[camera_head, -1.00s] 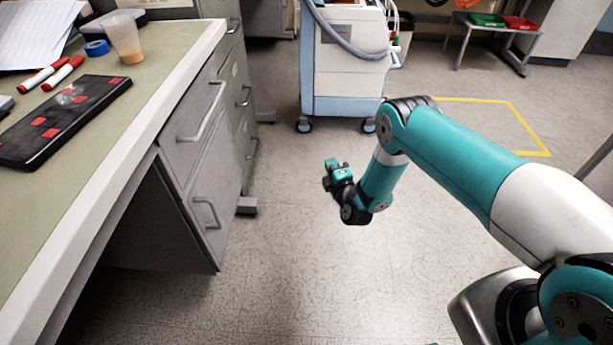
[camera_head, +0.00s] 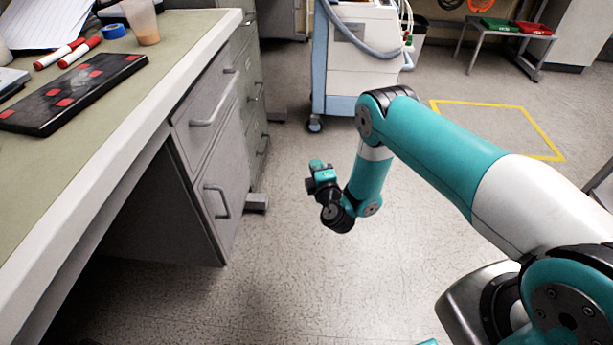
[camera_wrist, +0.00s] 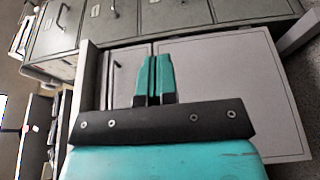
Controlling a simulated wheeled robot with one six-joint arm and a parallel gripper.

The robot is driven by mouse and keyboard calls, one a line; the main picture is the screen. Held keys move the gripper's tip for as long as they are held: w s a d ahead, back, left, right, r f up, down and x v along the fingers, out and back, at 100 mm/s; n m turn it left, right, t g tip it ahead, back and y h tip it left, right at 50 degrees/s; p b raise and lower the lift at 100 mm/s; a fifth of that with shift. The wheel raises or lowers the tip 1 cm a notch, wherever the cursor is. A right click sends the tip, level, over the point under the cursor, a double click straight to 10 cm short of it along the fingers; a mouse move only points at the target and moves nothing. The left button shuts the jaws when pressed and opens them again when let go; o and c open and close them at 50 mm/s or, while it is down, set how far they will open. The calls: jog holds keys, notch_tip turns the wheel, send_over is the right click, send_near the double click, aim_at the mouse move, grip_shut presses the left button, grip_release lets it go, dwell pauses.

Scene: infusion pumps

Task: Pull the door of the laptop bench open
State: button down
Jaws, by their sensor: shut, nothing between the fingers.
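The laptop bench (camera_head: 110,160) runs along the left in the head view. Its grey door (camera_head: 226,190) is the lower front panel, below a drawer (camera_head: 207,118), and looks shut. The door's bar handle (camera_head: 217,202) is upright in the head view. My gripper (camera_head: 318,172) is over the floor to the right of the door, apart from it. In the wrist view, my teal fingers (camera_wrist: 154,80) are together and empty, in front of the grey door (camera_wrist: 235,85). I cannot make out the door's handle there; the gripper may hide it. The drawer's handle (camera_wrist: 114,77) shows left of the fingers.
Grey cabinets (camera_head: 258,100) stand beyond the bench. A white and blue wheeled machine (camera_head: 362,65) stands at the back. A black board with red squares (camera_head: 75,92) and a cup (camera_head: 141,22) are on the benchtop. The floor (camera_head: 290,250) between bench and arm is clear.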

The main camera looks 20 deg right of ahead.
jog(key=shift+s+a+f, duration=0.1)
jog(key=shift+s+a, duration=0.2)
jog(key=shift+a, duration=0.35)
jog(key=shift+s+a, duration=0.25)
jog(key=shift+a, duration=0.35)
jog(key=c, duration=1.2)
grip_release()
jog(key=shift+s+a, duration=0.2)
jog(key=shift+a, duration=0.15)
jog(key=shift+c, duration=0.2)
jog(key=shift+o, duration=0.4)
jog(key=shift+w+a+f+b, duration=0.1)
jog(key=shift+a+b, duration=0.15)
jog(key=shift+b, duration=0.7)
jog(key=m+g+y+b, duration=0.3)
jog(key=m+y+b, duration=0.75)
jog(key=b, duration=2.65)
send_near(225, 199)
jog(key=shift+y, duration=0.25)
jog(key=p+x, duration=0.7)
jog(key=p, duration=1.4)
jog(key=shift+w+d, duration=0.1)
jog(key=shift+d, duration=0.05)
jog(key=p+x, duration=0.3)
jog(key=p, duration=0.4)
jog(key=shift+w+a+f+p, duration=0.2)
jog(key=shift+p, duration=0.45)
